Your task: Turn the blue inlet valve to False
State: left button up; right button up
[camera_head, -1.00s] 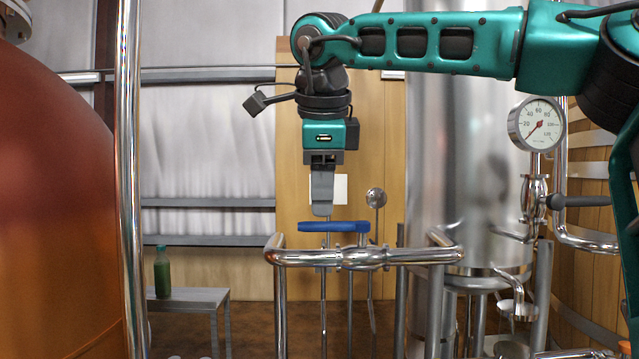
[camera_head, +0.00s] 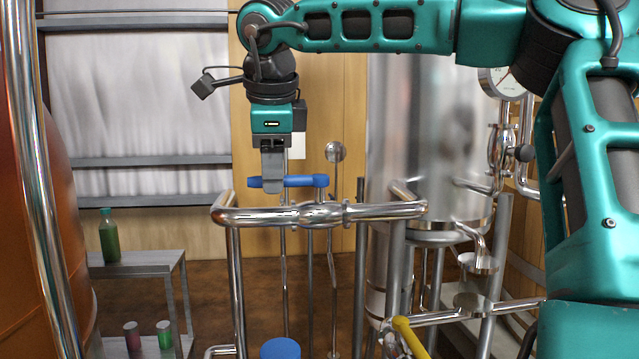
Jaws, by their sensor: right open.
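The blue inlet valve handle (camera_head: 300,181) is a lever lying level, running left to right above the chrome pipe (camera_head: 290,215). Its stem stands at its right end. My right gripper (camera_head: 272,182) points down at the handle's left part. Its grey finger overlaps the handle in the picture and hides a piece of it. The fingers are seen edge-on, so the gap between them is hidden, and I cannot tell whether they touch the handle. My left gripper is not in view.
A yellow handle (camera_head: 410,338) and a blue round top (camera_head: 281,348) are low in front. A steel tank (camera_head: 415,130) with a gauge (camera_head: 498,82) stands right. A copper vessel (camera_head: 50,240) is at left, beside a small table (camera_head: 135,266) with a green bottle (camera_head: 110,238).

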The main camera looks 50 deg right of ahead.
jog(key=shift+f, duration=0.25)
jog(key=shift+b+x, duration=0.5)
jog(key=shift+x, duration=0.6)
jog(key=shift+w+d, duration=0.1)
jog(key=shift+w, duration=0.05)
jog(key=shift+c, duration=0.5)
